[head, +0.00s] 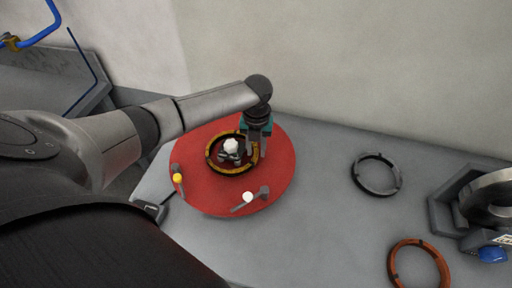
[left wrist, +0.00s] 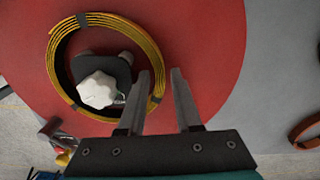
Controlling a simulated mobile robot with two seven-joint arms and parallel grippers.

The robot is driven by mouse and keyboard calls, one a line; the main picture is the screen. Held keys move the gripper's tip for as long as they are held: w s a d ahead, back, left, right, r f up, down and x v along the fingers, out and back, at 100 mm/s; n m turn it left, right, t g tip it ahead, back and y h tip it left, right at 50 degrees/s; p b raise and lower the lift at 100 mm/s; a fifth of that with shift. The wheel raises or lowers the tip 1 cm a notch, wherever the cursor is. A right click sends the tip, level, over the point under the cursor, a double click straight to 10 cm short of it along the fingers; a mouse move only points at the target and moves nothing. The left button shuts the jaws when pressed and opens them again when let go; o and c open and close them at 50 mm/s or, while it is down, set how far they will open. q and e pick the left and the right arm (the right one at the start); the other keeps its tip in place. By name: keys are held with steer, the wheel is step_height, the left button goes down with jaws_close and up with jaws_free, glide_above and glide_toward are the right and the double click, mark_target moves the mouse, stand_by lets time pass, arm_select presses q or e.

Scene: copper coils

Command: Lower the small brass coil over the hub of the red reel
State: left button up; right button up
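The small brass coil (head: 211,158), yellow with dark bands, lies flat around the hub of the red reel (head: 280,175). The hub, dark with a white knob (head: 231,146), stands inside the ring; the coil looks low against the red face. The coil also shows in the left wrist view (left wrist: 62,45), with the hub's white knob (left wrist: 97,90) within it. My left gripper (head: 257,152) is at the coil's right side. In the left wrist view its fingers (left wrist: 162,78) are apart, one inside the ring and one outside, with a gap beside the rim. My right gripper is not in view.
A grey coil (head: 355,170) and a copper coil (head: 393,262) lie on the grey table (head: 320,215) to the right. A grey device (head: 440,215) with a blue part stands at the right edge. A yellow knob (head: 178,178) and a white-tipped lever (head: 248,197) sit at the reel's edge.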

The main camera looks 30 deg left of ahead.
arm_select(q)
steer(key=shift+o, duration=1)
step_height(320, 180, up, 15)
steer(key=shift+r+p, duration=0.15)
steer(key=shift+p, duration=0.25)
